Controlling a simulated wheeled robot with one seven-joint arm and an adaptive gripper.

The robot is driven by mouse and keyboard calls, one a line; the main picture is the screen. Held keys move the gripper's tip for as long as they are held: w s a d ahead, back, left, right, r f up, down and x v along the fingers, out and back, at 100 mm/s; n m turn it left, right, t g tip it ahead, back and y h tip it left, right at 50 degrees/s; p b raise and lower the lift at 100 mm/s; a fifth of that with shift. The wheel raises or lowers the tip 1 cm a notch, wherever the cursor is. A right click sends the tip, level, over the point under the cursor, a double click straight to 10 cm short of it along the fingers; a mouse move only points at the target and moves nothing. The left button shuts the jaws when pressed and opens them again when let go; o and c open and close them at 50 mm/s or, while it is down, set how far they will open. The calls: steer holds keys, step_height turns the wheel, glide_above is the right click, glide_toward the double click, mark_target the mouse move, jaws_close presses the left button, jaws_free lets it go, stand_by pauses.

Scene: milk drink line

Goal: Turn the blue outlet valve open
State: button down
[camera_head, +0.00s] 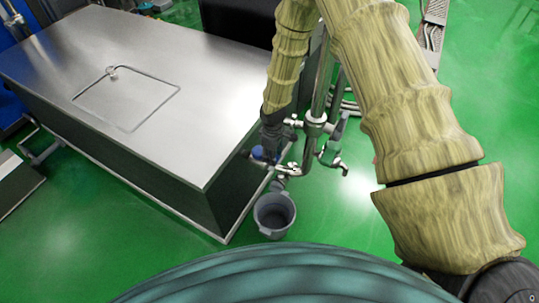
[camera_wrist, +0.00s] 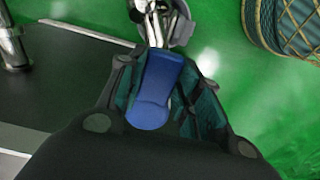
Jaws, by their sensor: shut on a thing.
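The blue outlet valve handle (camera_wrist: 160,85) lies between the two fingers of my gripper (camera_wrist: 158,100) in the wrist view, and the fingers are shut on it. In the head view the blue handle (camera_head: 262,154) shows as a small patch beside my gripper (camera_head: 268,142), near the corner of the steel tank. The metal outlet pipe (camera_head: 290,170) runs from beside the handle toward the right. My gripper and wrist hide part of the valve in the head view. I cannot tell how far the handle is turned.
A grey bucket (camera_head: 273,214) stands on the green floor below the outlet. The large steel tank (camera_head: 190,120) fills the left, with a square lid outline on top. Vertical steel pipes (camera_head: 322,90) and a second small valve (camera_head: 330,155) stand just right of my gripper.

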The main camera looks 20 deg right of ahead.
steer(key=shift+d, duration=0.15)
steer(key=c, duration=1)
jaws_free()
steer(key=shift+r, duration=0.1)
step_height(320, 180, up, 12)
steer(key=s+a+f+m, duration=0.1)
steer(key=s+f+m, duration=0.1)
steer(key=s+f, duration=0.5)
steer(key=s+a+f+m+y, duration=0.15)
steer(key=s+f, duration=0.25)
steer(key=s, duration=0.7)
steer(key=s+f+m, duration=0.3)
steer(key=s+f, duration=0.2)
steer(key=s, duration=0.3)
steer(key=s+d+f+m+h, duration=0.1)
steer(key=s+d+m, duration=0.1)
steer(key=s, duration=0.9)
steer(key=shift+s+d, duration=0.3)
